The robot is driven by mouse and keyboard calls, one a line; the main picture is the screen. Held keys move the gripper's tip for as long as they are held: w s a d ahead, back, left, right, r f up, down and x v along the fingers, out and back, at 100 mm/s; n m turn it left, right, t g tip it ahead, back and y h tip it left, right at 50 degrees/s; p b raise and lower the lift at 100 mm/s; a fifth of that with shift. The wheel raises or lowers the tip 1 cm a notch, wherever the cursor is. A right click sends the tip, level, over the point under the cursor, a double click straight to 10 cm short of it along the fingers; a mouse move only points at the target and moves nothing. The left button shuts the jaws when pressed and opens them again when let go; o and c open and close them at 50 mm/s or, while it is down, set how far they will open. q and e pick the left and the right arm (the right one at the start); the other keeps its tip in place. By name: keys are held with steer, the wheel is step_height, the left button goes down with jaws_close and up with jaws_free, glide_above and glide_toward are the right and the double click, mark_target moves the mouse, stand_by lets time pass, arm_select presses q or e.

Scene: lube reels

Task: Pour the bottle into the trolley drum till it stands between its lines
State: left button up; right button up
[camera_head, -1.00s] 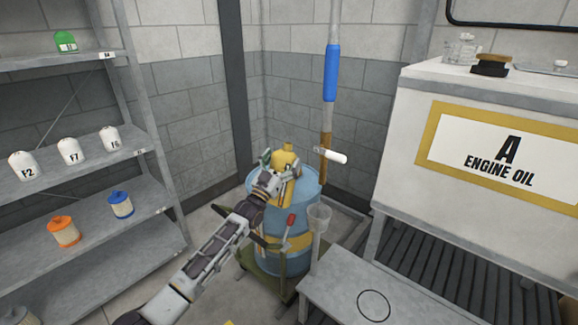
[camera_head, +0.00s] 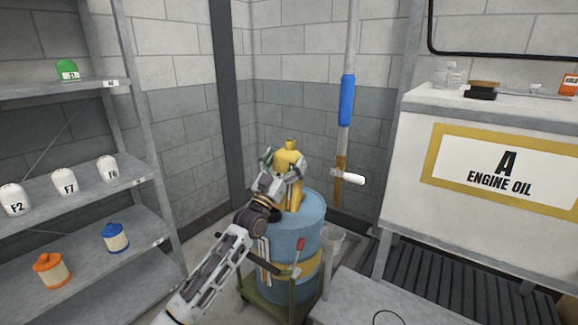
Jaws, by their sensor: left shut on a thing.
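The yellow bottle (camera_head: 289,163) stands upright over the top of the blue trolley drum (camera_head: 300,225). My left gripper (camera_head: 281,172) is shut on the bottle from its left side. The bottle's lower end is close to the drum's top; I cannot tell whether it touches. The drum has a yellow band and stands on a green trolley (camera_head: 285,300). Its level lines cannot be read from here, and my left arm hides part of its left side. My right gripper is not in view.
A grey shelf (camera_head: 80,185) with filters stands at the left. The engine oil tank (camera_head: 410,165) stands at the right.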

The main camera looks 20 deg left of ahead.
arm_select(q)
steer(key=shift+s+a+r+n+t+y, duration=0.1)
steer(key=shift+s+r+n+t+y, duration=0.2)
steer(key=shift+r+y, duration=0.1)
steer(key=shift+r+t+y, duration=0.1)
steer(key=shift+t+y, duration=0.2)
steer(key=shift+y, duration=0.1)
steer(key=shift+n, duration=0.3)
